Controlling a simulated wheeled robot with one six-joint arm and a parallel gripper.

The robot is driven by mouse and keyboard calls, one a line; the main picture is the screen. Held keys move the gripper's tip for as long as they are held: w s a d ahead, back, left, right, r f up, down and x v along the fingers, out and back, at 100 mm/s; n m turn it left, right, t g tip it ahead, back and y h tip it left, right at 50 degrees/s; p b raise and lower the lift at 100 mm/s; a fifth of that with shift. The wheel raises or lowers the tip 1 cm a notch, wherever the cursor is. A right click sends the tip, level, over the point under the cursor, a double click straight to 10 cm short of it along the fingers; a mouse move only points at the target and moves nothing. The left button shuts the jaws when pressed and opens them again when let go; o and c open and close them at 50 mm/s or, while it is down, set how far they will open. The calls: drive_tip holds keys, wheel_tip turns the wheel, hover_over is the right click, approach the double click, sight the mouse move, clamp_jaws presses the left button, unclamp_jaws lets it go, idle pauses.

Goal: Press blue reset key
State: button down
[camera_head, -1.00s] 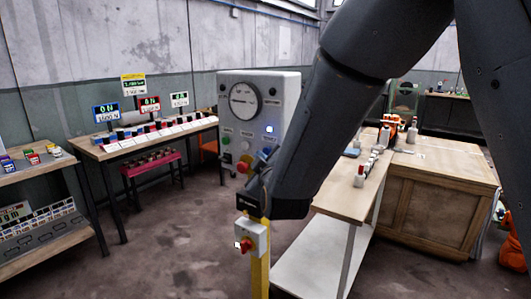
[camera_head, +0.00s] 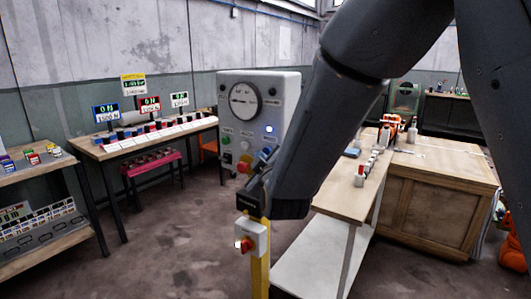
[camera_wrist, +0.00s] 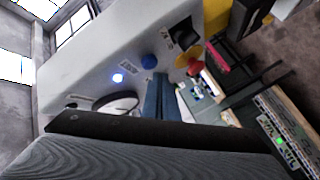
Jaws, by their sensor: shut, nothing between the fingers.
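The grey control box (camera_head: 282,88) stands on a yellow post, with a round dial (camera_head: 243,97) and a lit blue lamp (camera_head: 269,129) on its face. In the wrist view the blue key (camera_wrist: 149,61) is a round button on the panel, near the glowing blue lamp (camera_wrist: 117,78). My gripper (camera_wrist: 159,78) is shut and empty. Its tips point at the panel just below the blue key in that picture; whether they touch anything is unclear. In the head view my gripper (camera_head: 264,165) is at the panel's lower right, beside the red mushroom button (camera_head: 243,166).
Green (camera_head: 226,140) and white (camera_head: 245,146) buttons sit left of my gripper. A bench with bottles (camera_head: 345,200) stands close at right. A long table with displays (camera_head: 160,140) is at left.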

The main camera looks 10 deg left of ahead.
drive_tip(key=shift+w+d, duration=0.2)
drive_tip(key=shift+w, duration=0.2)
drive_tip(key=shift+w+d, duration=0.2)
drive_tip(key=shift+w, duration=0.25)
idle(0.9)
drive_tip(key=shift+s+a, duration=0.1)
drive_tip(key=shift+s, duration=0.05)
drive_tip(key=shift+s+a, duration=0.25)
drive_tip(key=shift+s, duration=0.45)
drive_tip(key=s, duration=0.1)
drive_tip(key=s+a+p, duration=0.1)
drive_tip(key=s, duration=0.1)
drive_tip(key=s+a, duration=0.1)
drive_tip(key=shift+s, duration=0.3)
idle(0.4)
